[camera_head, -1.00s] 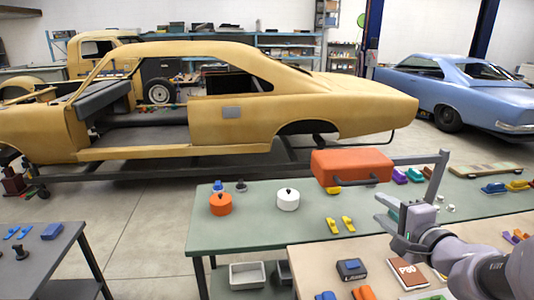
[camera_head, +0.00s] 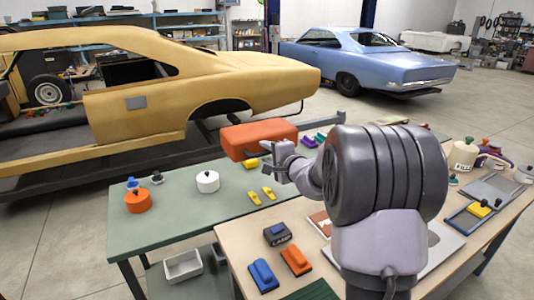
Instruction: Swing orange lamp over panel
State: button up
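The orange lamp (camera_head: 258,137) is a box-shaped head on a grey swing arm (camera_head: 318,122), hanging over the far part of the green bench. My gripper (camera_head: 266,159) is at the lamp's near right side, close to its front edge where the dark handle is. Its fingers look apart. I cannot tell whether they touch the handle or have it between them.
The green bench (camera_head: 170,224) holds an orange pot (camera_head: 138,201), a white pot (camera_head: 208,182) and yellow clips (camera_head: 261,196). The tan bench (camera_head: 241,240) holds blue and orange blocks. My arm hides much of its middle.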

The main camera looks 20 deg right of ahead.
grip_shut()
dwell(1.4)
